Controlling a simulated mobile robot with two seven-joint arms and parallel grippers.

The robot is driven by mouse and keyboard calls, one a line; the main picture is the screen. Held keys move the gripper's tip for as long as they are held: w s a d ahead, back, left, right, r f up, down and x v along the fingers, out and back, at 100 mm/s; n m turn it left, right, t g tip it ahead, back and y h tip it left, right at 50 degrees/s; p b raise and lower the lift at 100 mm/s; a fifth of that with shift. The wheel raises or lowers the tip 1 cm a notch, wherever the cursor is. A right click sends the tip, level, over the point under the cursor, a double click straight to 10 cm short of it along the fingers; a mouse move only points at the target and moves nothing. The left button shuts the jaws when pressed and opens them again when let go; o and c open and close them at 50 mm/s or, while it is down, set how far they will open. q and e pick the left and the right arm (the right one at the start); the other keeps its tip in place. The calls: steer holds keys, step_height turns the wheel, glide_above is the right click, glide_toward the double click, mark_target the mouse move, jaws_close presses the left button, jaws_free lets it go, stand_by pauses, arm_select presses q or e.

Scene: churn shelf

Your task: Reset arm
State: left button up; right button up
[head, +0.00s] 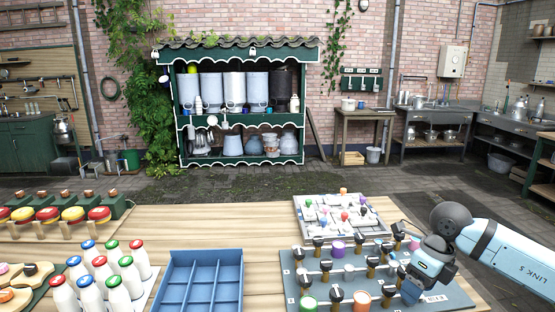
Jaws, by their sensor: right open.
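My right gripper (411,287), light blue and dark grey, points down over the right side of a dark grey board (385,303). The board carries rows of black-topped pegs and coloured pieces. The gripper is open, and I see nothing held in it. Its fingertips are small and partly merge with the pieces around them, so I cannot tell whether they touch anything. My left gripper is not in view.
A grey tray (381,236) of small coloured pieces lies behind the board. A blue divided tray (238,256) and several capped white bottles (134,283) stand left on the wooden table (262,220). The table between blue tray and board is clear. A green shelf (233,148) stands far behind.

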steer(key=s+a+f+m+t+y, duration=0.2)
steer(key=s+a+m+t+y, duration=0.15)
steer(key=a+m+y, duration=0.45)
steer(key=s+a+f+m+t+y, duration=0.1)
steer(key=s+a+m+t+y, duration=0.3)
steer(key=a+y, duration=0.8)
steer(key=s+d+f+m+t+h, duration=0.2)
steer(key=f+m+t+h, duration=0.4)
steer(key=m, duration=0.4)
steer(key=s+d+f+m+t+h, duration=0.25)
steer(key=f+m+h, duration=0.45)
steer(key=m, duration=0.4)
steer(key=s+d+f+m+g+h, duration=0.2)
steer(key=s+f+m+g+h, duration=0.15)
steer(key=s+f, duration=0.25)
steer(key=s+d+f+m+g+h, duration=0.2)
steer(key=s+f+m+h, duration=0.15)
steer(key=s+f, duration=0.3)
arm_select(q)
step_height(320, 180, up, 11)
steer(key=p, duration=1.3)
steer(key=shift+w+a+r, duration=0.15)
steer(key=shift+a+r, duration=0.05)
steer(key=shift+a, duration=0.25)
arm_select(e)
step_height(320, 180, up, 12)
steer(key=d+y, duration=0.1)
steer(key=shift+w+t, duration=0.15)
steer(key=shift+t, duration=0.2)
